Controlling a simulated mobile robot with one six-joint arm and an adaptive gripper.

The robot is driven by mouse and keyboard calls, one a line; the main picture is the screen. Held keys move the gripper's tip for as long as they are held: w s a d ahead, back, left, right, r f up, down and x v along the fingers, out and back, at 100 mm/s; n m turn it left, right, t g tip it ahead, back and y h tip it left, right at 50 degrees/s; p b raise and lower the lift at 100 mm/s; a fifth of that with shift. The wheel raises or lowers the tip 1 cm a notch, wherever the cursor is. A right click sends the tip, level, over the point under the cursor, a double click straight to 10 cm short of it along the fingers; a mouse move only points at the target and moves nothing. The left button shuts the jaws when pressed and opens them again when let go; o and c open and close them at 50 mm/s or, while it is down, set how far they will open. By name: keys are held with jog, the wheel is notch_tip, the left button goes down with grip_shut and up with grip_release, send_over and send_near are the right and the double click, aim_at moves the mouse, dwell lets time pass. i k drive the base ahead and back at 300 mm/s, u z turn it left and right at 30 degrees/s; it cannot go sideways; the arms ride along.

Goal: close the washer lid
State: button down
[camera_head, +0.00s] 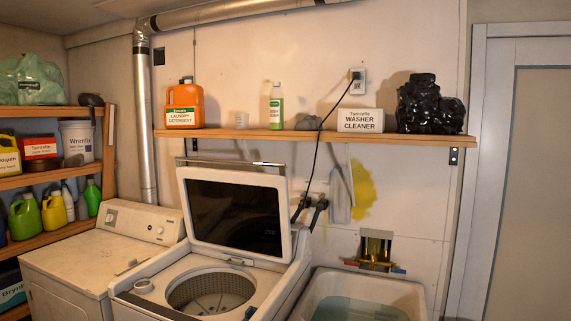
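The washer (128,297) stands at the lower middle, a white top-loader with its round metal drum (211,290) in view. Its lid (283,215) is open and stands nearly upright at the back of the opening. The lid has a white frame and a dark glass panel, with its free edge at the top. My gripper is not in view.
A white dryer (75,262) stands close on the left of the washer, and a utility sink (408,293) with water stands on the right. A wooden wall shelf (300,134) with bottles and boxes runs above the lid. Shelving (40,182) stands at the far left.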

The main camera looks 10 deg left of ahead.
aim_at(244, 213)
jog(key=z, duration=0.1)
jog(key=i, duration=1.4)
jog(key=u, duration=0.6)
